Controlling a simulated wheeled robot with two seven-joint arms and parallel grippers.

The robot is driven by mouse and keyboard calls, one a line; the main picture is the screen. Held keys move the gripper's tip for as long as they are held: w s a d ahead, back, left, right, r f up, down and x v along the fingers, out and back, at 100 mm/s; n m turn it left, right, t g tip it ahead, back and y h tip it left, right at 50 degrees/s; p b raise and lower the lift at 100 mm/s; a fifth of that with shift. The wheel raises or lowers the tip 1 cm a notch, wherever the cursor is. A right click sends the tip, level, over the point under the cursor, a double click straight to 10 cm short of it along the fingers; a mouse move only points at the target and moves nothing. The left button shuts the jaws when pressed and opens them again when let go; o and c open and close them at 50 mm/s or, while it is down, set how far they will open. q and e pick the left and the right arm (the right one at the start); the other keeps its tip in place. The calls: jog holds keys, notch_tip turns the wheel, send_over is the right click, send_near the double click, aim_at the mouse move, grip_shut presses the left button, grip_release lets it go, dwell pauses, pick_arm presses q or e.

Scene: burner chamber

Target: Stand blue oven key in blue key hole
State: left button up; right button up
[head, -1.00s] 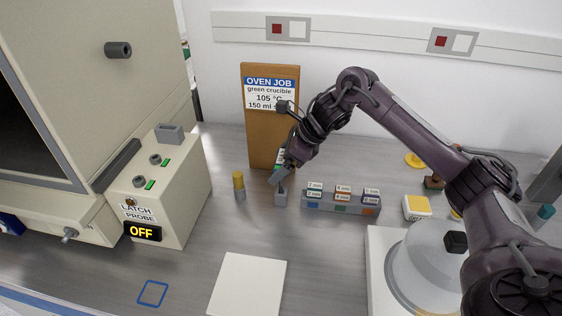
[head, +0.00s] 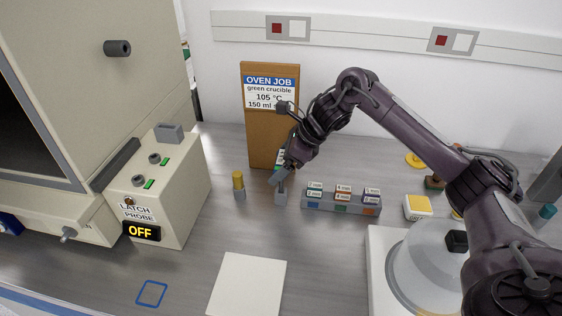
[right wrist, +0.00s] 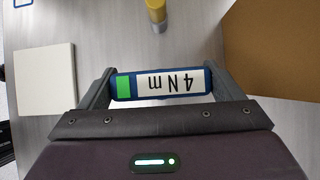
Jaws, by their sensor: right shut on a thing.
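My right gripper (head: 280,178) is shut on a blue-edged key (right wrist: 162,83) with a white "4 N m" label and a green patch; I take it to be the blue oven key. In the head view the gripper hides most of it. I cannot make out a blue key hole. My left gripper is not in view.
A yellow-topped key (head: 238,180) stands left of the gripper. A grey rack of labelled pieces (head: 340,205) is close on the right. The brown "OVEN JOB" board (head: 258,135) is behind. The latch probe box (head: 180,205) stands left; a white plate (head: 247,285) lies in front.

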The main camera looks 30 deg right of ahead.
jog(key=shift+f+b, duration=1.75)
jog(key=shift+f, duration=0.45)
jog(key=shift+a+f, duration=0.1)
jog(key=shift+f, duration=0.1)
jog(key=o, duration=1.5)
jog(key=shift+s+a+f, duration=0.1)
jog(key=shift+f, duration=0.05)
